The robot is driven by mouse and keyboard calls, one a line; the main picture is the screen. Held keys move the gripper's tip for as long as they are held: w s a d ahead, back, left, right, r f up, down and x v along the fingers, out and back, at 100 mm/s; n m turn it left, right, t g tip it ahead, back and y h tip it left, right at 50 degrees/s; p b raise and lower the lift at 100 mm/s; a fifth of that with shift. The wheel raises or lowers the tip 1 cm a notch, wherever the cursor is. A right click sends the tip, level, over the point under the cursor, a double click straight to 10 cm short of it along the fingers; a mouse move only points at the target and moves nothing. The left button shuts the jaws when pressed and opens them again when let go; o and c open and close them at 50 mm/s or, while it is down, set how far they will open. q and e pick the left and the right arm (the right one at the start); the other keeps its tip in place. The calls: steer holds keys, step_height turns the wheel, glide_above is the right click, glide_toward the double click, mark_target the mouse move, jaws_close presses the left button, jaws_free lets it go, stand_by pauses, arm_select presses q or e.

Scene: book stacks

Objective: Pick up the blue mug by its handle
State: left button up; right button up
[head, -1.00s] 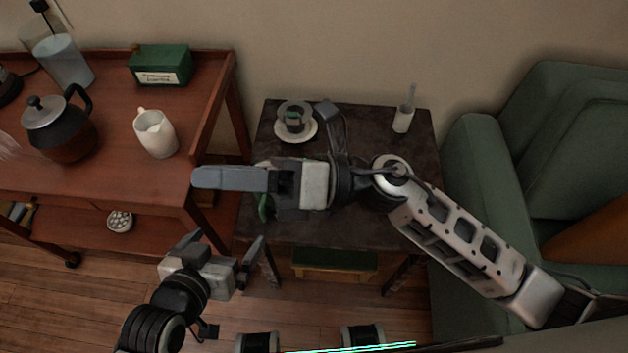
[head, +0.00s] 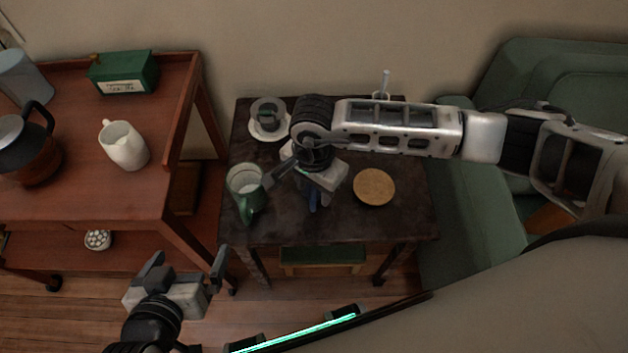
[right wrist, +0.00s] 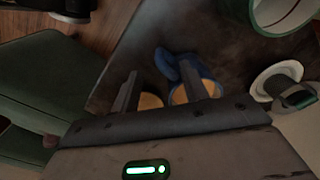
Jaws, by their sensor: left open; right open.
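The blue mug (right wrist: 202,72) stands on the small dark table, with its handle (right wrist: 166,64) pointing between the fingertips of my right gripper (right wrist: 160,82) in the right wrist view. That gripper is open, and one finger overlaps the mug's tan-coloured inside. I cannot tell whether the fingers touch it. In the head view only a blue bit of the mug (head: 313,200) shows below my right gripper; the rest is hidden by it. My left gripper (head: 187,263) is open and empty, low in front of the tables.
The dark table (head: 285,228) also holds a green mug (head: 246,205) just left of my right gripper, a cork coaster (head: 375,187) to the right, and a cup on a saucer (head: 268,131) behind. A wooden trolley (head: 70,195) stands left, a green armchair (head: 545,80) right.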

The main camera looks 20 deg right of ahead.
mark_target(311, 200)
steer(key=f, duration=0.7)
steer(key=shift+a+f, duration=0.3)
jaws_close()
steer(key=shift+r, duration=0.1)
